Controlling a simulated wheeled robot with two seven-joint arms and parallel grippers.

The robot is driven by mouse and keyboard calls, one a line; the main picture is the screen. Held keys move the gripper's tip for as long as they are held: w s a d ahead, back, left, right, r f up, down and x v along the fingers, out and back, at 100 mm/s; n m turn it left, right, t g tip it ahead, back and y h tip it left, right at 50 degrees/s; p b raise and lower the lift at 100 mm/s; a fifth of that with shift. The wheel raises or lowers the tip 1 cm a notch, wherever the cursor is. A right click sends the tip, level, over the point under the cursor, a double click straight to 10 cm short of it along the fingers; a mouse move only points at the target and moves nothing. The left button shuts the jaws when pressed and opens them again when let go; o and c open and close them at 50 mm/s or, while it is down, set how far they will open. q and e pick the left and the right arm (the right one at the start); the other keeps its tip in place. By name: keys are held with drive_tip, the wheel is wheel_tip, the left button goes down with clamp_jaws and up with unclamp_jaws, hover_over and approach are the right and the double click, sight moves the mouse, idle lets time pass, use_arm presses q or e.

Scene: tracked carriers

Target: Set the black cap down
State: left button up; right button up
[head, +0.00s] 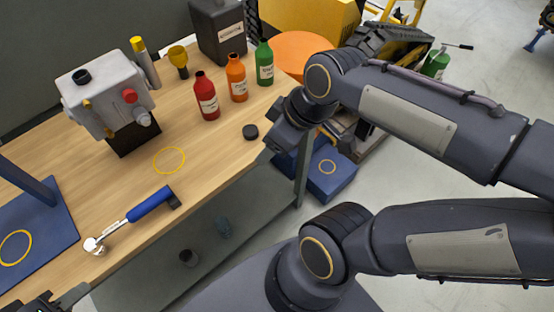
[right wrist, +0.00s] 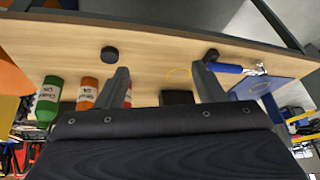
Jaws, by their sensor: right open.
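The black cap (head: 250,131) lies on the wooden table near its right edge, in front of the green bottle. It also shows in the right wrist view (right wrist: 110,54), with nothing holding it. My right gripper (right wrist: 163,82) is open, its fingers wide apart with nothing held between them. In the right wrist view the cap is beyond the left fingertip and apart from it. In the head view the right arm's wrist is just right of the cap. My left gripper (head: 56,301) is at the lower left, cut off by the frame, so its jaws are unclear.
A red bottle (head: 206,97), orange bottle (head: 237,78) and green bottle (head: 264,64) stand behind the cap. A grey machine (head: 104,92) stands left. A blue-handled tool (head: 150,203) lies in front. A yellow ring (head: 169,160) marks bare tabletop.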

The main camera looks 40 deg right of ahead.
drive_tip(key=s+m, duration=0.1)
drive_tip(key=m, duration=0.1)
drive_tip(key=s+a+f+m+t, duration=0.1)
drive_tip(key=m, duration=0.1)
drive_tip(key=s+a+m+y, duration=0.1)
drive_tip(key=s+m, duration=0.1)
drive_tip(key=shift+a+f, duration=0.15)
drive_tip(key=shift+f, duration=0.1)
